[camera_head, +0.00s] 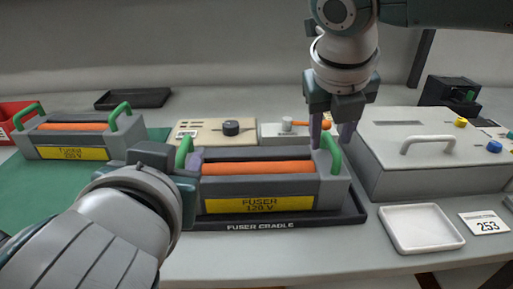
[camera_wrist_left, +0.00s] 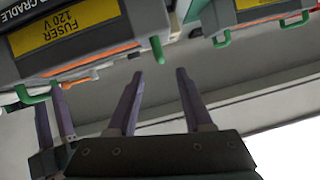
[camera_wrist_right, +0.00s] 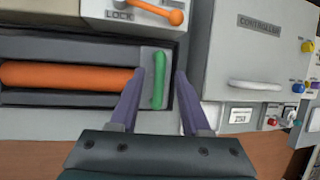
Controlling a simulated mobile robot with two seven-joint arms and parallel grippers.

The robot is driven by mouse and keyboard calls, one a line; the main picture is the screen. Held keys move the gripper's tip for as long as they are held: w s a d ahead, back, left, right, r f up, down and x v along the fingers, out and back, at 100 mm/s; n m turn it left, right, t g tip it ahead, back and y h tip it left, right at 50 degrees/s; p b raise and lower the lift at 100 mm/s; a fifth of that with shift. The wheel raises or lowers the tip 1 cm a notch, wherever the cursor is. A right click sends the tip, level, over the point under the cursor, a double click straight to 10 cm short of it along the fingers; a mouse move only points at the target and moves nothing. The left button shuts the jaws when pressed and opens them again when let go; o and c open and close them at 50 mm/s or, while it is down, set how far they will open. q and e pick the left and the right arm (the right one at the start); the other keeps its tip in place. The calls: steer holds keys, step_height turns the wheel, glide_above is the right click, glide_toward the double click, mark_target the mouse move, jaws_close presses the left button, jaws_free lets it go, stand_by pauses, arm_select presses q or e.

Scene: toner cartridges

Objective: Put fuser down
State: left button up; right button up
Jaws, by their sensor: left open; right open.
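The grey fuser (camera_head: 325,195) with an orange roller and a yellow "FUSER 120 V" label sits level in the black fuser cradle (camera_head: 270,224). My left gripper (camera_head: 190,168) is open at its left green handle (camera_head: 183,150). In the left wrist view that handle (camera_wrist_left: 158,48) lies just beyond and between the fingertips (camera_wrist_left: 159,72). My right gripper (camera_head: 330,138) is open at the right green handle (camera_head: 331,155). In the right wrist view that handle (camera_wrist_right: 158,80) stands between the spread fingers (camera_wrist_right: 159,74). Neither gripper is visibly clamped on a handle.
Another fuser (camera_head: 65,135) stands on a green mat (camera_head: 50,190) at left. A lock (camera_head: 290,130) with an orange lever is behind the cradle. A grey controller box (camera_head: 430,155) stands close right of it. A white tray (camera_head: 420,228) lies empty at front right.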

arm_select(q)
steer(key=v, duration=0.3)
steer(key=shift+s+r, duration=0.15)
steer(key=shift+s, duration=0.15)
arm_select(e)
steer(key=v, duration=1.2)
steer(key=shift+a, duration=0.1)
